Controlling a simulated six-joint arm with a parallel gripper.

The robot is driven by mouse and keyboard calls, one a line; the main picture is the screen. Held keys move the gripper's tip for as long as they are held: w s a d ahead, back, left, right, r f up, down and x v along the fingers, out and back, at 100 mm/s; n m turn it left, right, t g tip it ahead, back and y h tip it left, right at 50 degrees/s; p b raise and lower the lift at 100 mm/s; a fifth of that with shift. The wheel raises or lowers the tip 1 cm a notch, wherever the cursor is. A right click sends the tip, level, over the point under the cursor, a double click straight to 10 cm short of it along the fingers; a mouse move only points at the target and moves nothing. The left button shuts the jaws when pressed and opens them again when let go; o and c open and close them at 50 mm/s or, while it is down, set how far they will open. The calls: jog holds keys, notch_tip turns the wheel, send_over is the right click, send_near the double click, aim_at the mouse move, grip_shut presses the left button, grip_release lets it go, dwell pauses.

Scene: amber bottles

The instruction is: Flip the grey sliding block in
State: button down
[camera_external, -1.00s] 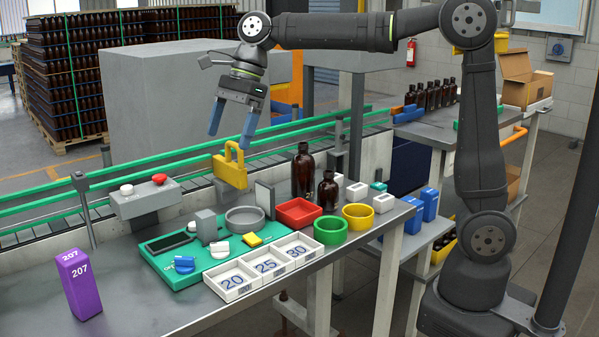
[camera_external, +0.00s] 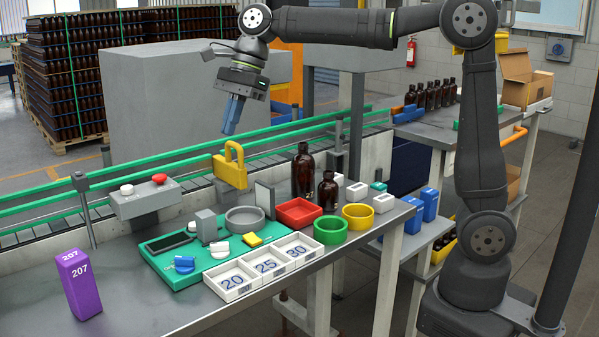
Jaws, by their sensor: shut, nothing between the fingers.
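The grey block (camera_external: 206,225) stands upright on the green board (camera_external: 160,262), beside a dark slot (camera_external: 170,241) and a round grey dish (camera_external: 245,219). I take it for the sliding block. My gripper (camera_external: 231,131) is shut and empty, high above the table and the conveyor. Its blue fingers are together and point down, tilted slightly. Nothing touches the block.
A yellow padlock-shaped piece (camera_external: 230,172) is below my gripper.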

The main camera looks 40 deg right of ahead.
jog(key=a+f+n, duration=0.3)
jog(key=a+n, duration=0.2)
jog(key=n, duration=1.2)
jog(key=a+f+n, duration=0.4)
jog(key=a+n, duration=0.2)
jog(key=n, duration=1.1)
jog(key=shift+f+h, duration=0.15)
jog(key=shift+h, duration=0.25)
jog(key=shift+s, duration=0.1)
jog(key=shift+f, duration=0.1)
